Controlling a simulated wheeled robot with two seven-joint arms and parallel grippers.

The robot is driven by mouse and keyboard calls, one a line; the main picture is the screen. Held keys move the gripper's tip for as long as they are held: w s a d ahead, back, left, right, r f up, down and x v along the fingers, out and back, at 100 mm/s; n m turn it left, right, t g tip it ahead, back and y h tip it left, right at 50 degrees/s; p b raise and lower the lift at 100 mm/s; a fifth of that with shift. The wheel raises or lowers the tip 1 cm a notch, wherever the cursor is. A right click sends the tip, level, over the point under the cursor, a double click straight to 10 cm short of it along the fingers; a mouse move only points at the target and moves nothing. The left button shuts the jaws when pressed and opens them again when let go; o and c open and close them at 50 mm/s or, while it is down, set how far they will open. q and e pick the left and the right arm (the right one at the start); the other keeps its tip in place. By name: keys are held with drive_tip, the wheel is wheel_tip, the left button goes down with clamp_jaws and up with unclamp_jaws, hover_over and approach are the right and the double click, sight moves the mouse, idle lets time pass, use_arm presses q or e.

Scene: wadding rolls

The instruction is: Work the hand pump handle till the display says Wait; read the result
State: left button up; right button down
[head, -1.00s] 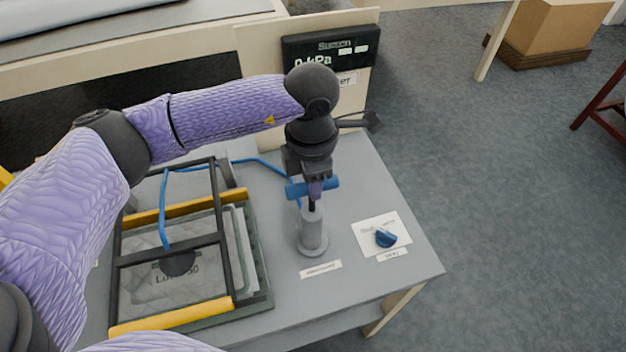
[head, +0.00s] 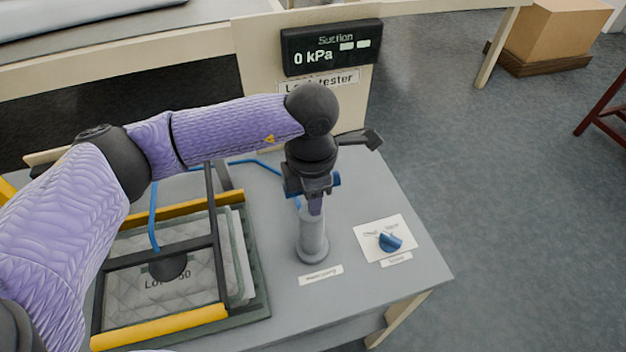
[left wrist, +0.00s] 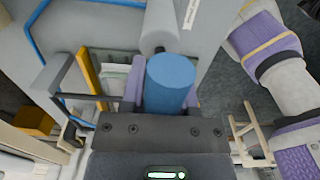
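The hand pump (head: 313,238) stands upright on the grey table as a grey cylinder. Its blue handle (head: 336,180) is mostly hidden behind my left gripper (head: 316,206) in the head view. In the left wrist view the blue handle (left wrist: 171,84) sits between the two purple fingers of my left gripper (left wrist: 165,95), which touch its sides. The display (head: 331,47) reads "Suction" and "0 kPa", with two pale blocks at its right. My right gripper is not in view.
A blue knob (head: 390,241) sits on a white plate right of the pump. A black frame with yellow bars (head: 160,328) stands over grey quilted wadding (head: 190,292) at left, with a blue hose (head: 153,218). Table space in front of the pump is clear.

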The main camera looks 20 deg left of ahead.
use_arm(q)
drive_tip(key=shift+f, duration=0.15)
drive_tip(key=shift+f+b, duration=0.7)
drive_tip(key=shift+f, duration=0.1)
drive_tip(key=shift+f+b, duration=0.3)
drive_tip(key=shift+f, duration=0.05)
drive_tip(key=shift+s+f, duration=0.15)
drive_tip(key=shift+s, duration=0.05)
drive_tip(key=r+p, duration=0.3)
drive_tip(key=r, duration=0.2)
drive_tip(key=r+p, duration=0.4)
drive_tip(key=r, duration=0.1)
drive_tip(key=shift+w+r, duration=0.2)
drive_tip(key=shift+r, duration=0.1)
drive_tip(key=shift+r+p, duration=0.35)
drive_tip(key=shift+r, duration=0.1)
